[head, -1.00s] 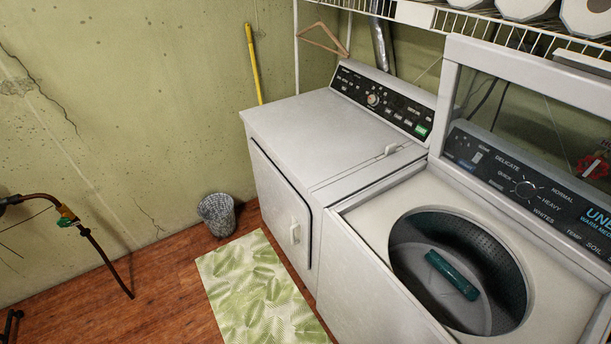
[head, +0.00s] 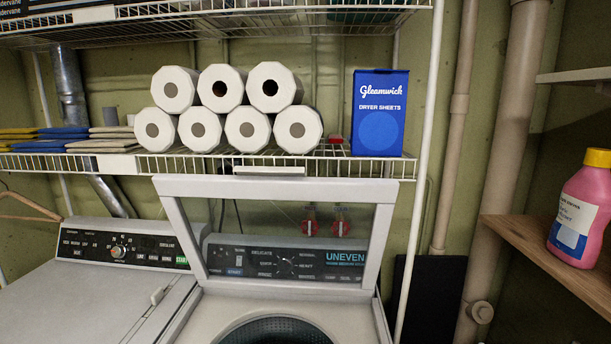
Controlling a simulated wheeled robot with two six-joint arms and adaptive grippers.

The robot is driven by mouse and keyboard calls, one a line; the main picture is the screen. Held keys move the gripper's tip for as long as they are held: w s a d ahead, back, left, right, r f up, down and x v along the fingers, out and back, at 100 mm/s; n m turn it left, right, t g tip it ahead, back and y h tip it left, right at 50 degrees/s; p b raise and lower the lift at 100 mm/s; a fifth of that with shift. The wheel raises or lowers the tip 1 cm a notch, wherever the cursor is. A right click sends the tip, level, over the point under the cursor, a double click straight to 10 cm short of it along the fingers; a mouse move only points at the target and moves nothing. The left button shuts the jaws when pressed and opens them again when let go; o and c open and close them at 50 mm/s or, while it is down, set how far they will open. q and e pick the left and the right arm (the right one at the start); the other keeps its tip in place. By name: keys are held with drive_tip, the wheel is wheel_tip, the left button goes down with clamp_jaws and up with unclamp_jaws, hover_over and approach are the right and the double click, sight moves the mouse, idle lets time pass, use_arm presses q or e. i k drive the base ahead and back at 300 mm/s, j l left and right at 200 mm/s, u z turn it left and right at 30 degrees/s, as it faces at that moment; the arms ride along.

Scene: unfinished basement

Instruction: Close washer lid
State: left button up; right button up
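The washer (head: 205,313) stands at the bottom centre of the head view. Its lid (head: 384,240) is open and stands upright, a light frame around a clear window. The control panel (head: 290,264) shows through the window, with "UNEVEN" lit in blue. Only the back part of the drum opening (head: 275,332) is in view at the bottom edge. Neither of my grippers is in view.
A wire shelf (head: 330,168) hangs just behind the lid's top edge, bearing several paper rolls (head: 222,88) and a blue dryer sheets box (head: 380,115). The dryer (head: 75,300) adjoins at left. A wooden shelf (head: 545,255) with a pink bottle (head: 582,205) is at right.

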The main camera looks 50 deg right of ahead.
sight(263, 182)
drive_tip(key=z, duration=1.2)
drive_tip(key=j+u, duration=0.15)
drive_tip(key=k+j, duration=0.05)
drive_tip(key=j, duration=0.05)
